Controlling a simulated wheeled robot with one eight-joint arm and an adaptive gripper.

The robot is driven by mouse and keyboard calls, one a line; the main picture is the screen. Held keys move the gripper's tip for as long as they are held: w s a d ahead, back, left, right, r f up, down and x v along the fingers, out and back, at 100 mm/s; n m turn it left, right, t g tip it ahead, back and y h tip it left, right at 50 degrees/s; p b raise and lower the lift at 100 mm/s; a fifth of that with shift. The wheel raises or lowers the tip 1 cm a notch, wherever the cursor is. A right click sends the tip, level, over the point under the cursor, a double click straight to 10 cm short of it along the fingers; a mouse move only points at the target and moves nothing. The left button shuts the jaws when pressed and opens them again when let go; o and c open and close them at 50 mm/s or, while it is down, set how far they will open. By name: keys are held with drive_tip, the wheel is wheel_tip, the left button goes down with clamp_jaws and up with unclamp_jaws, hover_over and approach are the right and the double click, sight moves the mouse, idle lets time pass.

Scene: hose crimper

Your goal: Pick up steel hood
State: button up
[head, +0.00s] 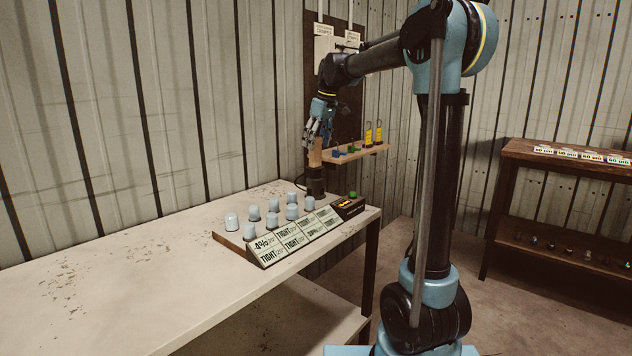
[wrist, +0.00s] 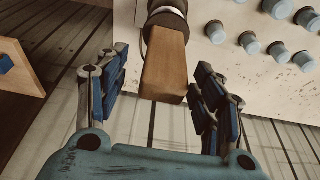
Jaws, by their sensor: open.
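Several pale blue-grey, cup-shaped caps (head: 273,220) stand on a low board on the bench; they also show in the wrist view (wrist: 249,42) at the upper right. They are the only hood-like things I see, and I cannot tell which one is the steel hood. My gripper (head: 319,130) is open and empty, above and beyond the caps at the far end of the bench. In the wrist view its fingers (wrist: 158,82) appear on either side of a wooden handle (wrist: 166,64); I cannot tell whether they touch it.
The handle rises from a dark round base (head: 315,180) beside the board. Labels (head: 290,236) line the board's front. The near part of the bench (head: 120,290) is clear. A wooden rack (head: 560,155) stands right.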

sight(313, 155)
drive_tip(key=shift+x, duration=3.1)
drive_tip(key=shift+s, duration=0.2)
drive_tip(key=shift+c, duration=0.6)
clamp_jaws()
